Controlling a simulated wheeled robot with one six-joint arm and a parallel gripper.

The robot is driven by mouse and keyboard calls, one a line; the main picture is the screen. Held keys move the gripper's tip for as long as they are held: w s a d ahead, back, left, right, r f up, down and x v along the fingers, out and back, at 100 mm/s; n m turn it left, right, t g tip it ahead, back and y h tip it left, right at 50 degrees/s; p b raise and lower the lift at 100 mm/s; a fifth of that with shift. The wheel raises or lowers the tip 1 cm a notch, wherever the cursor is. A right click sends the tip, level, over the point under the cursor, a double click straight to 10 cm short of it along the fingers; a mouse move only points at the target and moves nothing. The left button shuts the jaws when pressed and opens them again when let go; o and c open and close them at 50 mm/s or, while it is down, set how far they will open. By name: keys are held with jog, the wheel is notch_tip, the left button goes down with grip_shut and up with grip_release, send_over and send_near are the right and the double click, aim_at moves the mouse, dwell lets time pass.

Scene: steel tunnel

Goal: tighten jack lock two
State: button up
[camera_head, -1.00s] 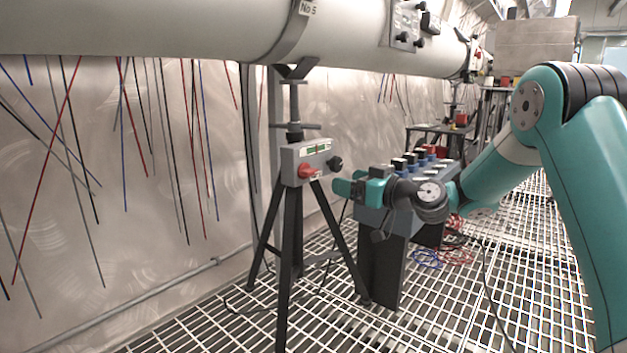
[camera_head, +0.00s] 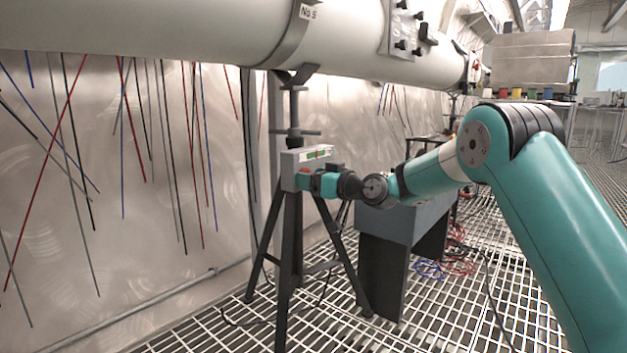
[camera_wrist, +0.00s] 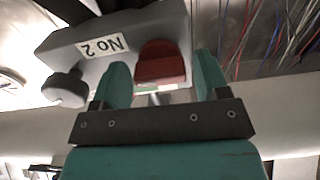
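The jack lock box (camera_head: 290,160) is a grey box on a black tripod stand under the large pipe. In the wrist view the box (camera_wrist: 105,40) appears upside down with a "No 2" label. Its red knob (camera_wrist: 160,66) sits between the two teal fingers of my gripper (camera_wrist: 161,72), with a visible gap on each side. In the head view my gripper (camera_head: 312,183) is right at the box's front and hides most of that face. A dark round knob (camera_wrist: 65,88) on the box lies outside the fingers in the wrist view.
The tripod stand (camera_head: 288,260) spreads its legs on the grating floor. A grey cabinet (camera_head: 385,265) stands just right of it, beneath my arm. The large pipe (camera_head: 180,25) runs overhead. Blue and red cables lie on the floor behind the cabinet.

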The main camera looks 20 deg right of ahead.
jog(key=c, duration=0.7)
jog(key=shift+r+p, duration=0.1)
jog(key=shift+p, duration=0.35)
jog(key=m+p, duration=0.2)
jog(key=p, duration=0.1)
jog(key=shift+r+m+p, duration=0.2)
jog(key=shift+m+p, duration=0.1)
jog(key=shift+m, duration=0.1)
jog(key=m+p, duration=0.5)
jog(key=p, duration=0.2)
jog(key=shift+m, duration=0.3)
jog(key=m+p, duration=0.4)
jog(key=p, duration=0.1)
jog(key=m+p, duration=0.2)
jog(key=m, duration=0.1)
jog(key=m+p, duration=0.2)
jog(key=shift+f, duration=0.3)
